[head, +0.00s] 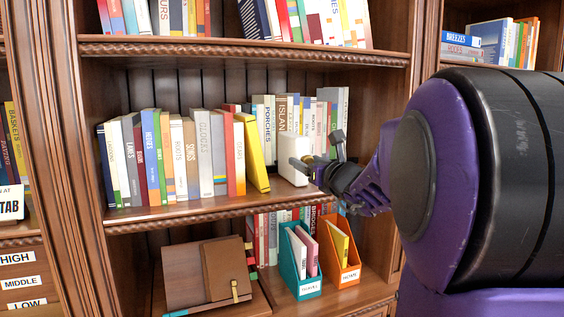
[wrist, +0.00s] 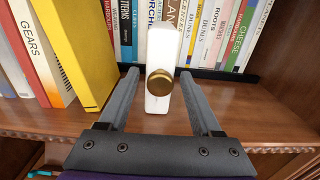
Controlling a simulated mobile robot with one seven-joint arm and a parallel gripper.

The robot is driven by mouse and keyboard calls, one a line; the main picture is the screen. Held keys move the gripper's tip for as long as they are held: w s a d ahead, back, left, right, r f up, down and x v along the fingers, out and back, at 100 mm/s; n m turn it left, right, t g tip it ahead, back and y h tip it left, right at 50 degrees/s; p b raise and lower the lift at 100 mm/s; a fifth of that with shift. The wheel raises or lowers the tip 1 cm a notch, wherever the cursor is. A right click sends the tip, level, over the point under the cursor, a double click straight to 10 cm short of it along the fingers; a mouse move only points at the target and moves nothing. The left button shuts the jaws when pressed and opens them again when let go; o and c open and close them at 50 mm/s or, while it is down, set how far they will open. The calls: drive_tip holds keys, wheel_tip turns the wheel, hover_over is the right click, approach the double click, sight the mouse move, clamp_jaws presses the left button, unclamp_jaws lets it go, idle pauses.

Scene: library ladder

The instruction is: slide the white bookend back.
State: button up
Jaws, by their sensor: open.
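The white bookend (head: 291,149) stands upright on the middle shelf, just right of a leaning yellow book (head: 253,153). In the wrist view the bookend (wrist: 163,50) stands straight ahead, with a round brass knob (wrist: 159,82) on its front face. My gripper (wrist: 163,77) is open, its two fingers reaching forward to either side of the knob and the lower part of the bookend. I cannot tell whether a finger touches it. In the head view my gripper (head: 322,164) is at the bookend's right, and its fingertips are partly hidden.
A row of books (head: 178,157) fills the shelf to the left; a back row (wrist: 215,35) stands behind the bookend. The shelf (wrist: 260,112) is bare to its right. Below are a teal file holder (head: 300,283), an orange one (head: 346,275) and a brown case (head: 196,277).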

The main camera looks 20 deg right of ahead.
clamp_jaws()
idle(1.4)
